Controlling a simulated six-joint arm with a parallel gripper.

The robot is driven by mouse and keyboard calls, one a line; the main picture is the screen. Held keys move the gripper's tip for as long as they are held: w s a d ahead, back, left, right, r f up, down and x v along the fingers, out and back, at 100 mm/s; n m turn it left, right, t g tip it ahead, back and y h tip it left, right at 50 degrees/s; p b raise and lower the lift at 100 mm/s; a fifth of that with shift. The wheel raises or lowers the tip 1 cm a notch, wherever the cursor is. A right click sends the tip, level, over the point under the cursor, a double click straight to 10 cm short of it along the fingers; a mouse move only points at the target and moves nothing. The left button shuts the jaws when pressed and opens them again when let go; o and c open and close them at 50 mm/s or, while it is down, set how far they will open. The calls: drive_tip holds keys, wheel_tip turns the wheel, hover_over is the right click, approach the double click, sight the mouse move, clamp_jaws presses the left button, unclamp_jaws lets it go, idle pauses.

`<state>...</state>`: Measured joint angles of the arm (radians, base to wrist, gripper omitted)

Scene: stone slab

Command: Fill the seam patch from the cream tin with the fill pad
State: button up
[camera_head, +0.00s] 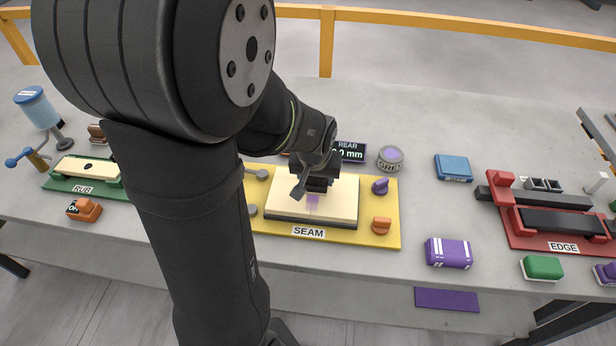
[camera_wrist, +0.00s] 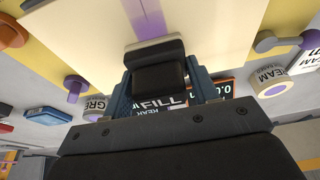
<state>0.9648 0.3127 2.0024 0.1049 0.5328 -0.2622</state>
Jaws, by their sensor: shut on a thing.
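My gripper (camera_head: 317,182) is over the middle of the pale slab (camera_head: 344,195) on the yellow SEAM board (camera_head: 386,212). In the wrist view its fingers (camera_wrist: 166,90) are shut on the dark fill pad (camera_wrist: 158,75), marked FILL. A purple seam patch (camera_wrist: 152,20) runs across the slab from the pad's edge; it also shows in the head view (camera_head: 312,203). I cannot tell whether the pad touches the slab. A tin whose label reads partly "REAM" (camera_wrist: 271,80), seemingly the cream tin, stands at the right in the wrist view; my arm hides that area in the head view.
A grey-labelled tin (camera_head: 390,158) with a purple top stands behind the board, beside a REAR display (camera_head: 352,151). A purple knob (camera_head: 380,186) and orange knob (camera_head: 381,225) stand on the board's right. A purple-white block (camera_head: 448,253) and red EDGE fixture (camera_head: 530,238) are further right.

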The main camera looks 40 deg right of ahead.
drive_tip(key=shift+s+d, duration=0.6)
drive_tip(key=shift+w+d, duration=0.6)
drive_tip(key=shift+w, duration=0.35)
drive_tip(key=shift+w+a, duration=1.35)
drive_tip(key=shift+a, duration=0.1)
drive_tip(key=shift+s+r, duration=0.1)
drive_tip(key=shift+r, duration=4.05)
